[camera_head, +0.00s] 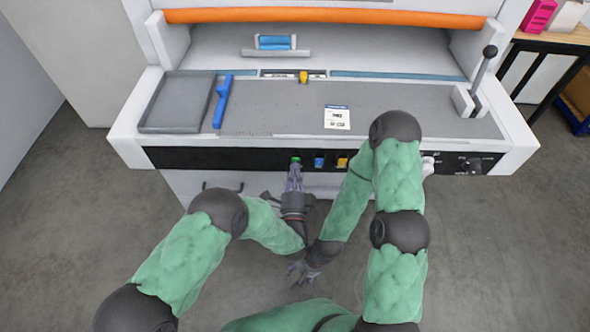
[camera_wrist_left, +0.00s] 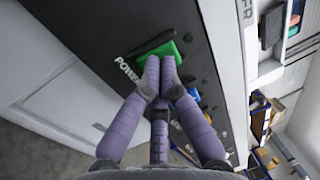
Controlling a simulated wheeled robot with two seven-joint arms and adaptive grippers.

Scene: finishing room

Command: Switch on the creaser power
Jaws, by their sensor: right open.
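The creaser's green power switch (camera_head: 296,159) sits on the black front panel (camera_head: 220,158). In the left wrist view the green switch (camera_wrist_left: 170,48) has the word POWER beside it. My left gripper (camera_head: 295,165) is just below the switch in the head view. In the left wrist view its purple fingers (camera_wrist_left: 158,64) are together, empty, with the tips overlapping the switch and covering part of it. I cannot tell whether they touch it or whether it is pressed. My right gripper (camera_head: 294,272) hangs open and empty, low in front of the machine.
A blue switch (camera_head: 319,160) and a yellow switch (camera_head: 342,161) sit right of the green one. The bed holds a grey tray (camera_head: 177,103), a blue tool (camera_head: 222,100) and a white card (camera_head: 337,118). A lever (camera_head: 482,70) stands at the right.

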